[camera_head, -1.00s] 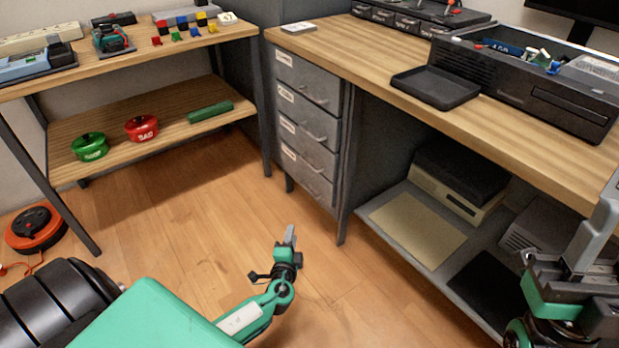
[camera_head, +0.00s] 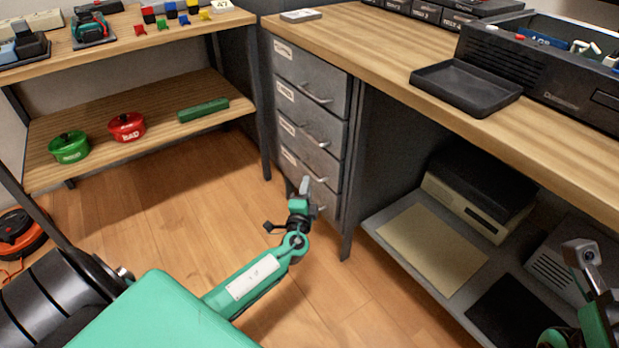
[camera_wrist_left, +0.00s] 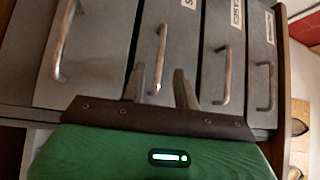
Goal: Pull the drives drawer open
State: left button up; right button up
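A grey cabinet of stacked drawers (camera_head: 309,72) stands under the desk, and all its drawers look closed. In the left wrist view the drawers appear turned sideways. The second drawer from the left (camera_wrist_left: 178,27) has a label of which only a final "S" is readable; I cannot read the full word. Its metal handle (camera_wrist_left: 160,58) appears between the two fingers of my left gripper (camera_wrist_left: 159,85), which are apart. No grip on it shows. In the head view my left gripper (camera_head: 304,186) is in front of the lower drawers. My right gripper (camera_head: 582,254) is at the lower right, its fingers unclear.
The wooden desk (camera_head: 390,50) holds a black tray (camera_head: 465,88) and an open computer case (camera_head: 550,85). A low shelf (camera_head: 375,222) under it carries equipment. At left, a shelf unit (camera_head: 190,75) holds green and red tins. Floor before the cabinet is clear.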

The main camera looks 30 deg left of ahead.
pick_arm(q)
jog(key=shift+b+x, duration=0.4)
jog(key=shift+x, duration=2.25)
jog(key=shift+c, duration=0.4)
grip_shut()
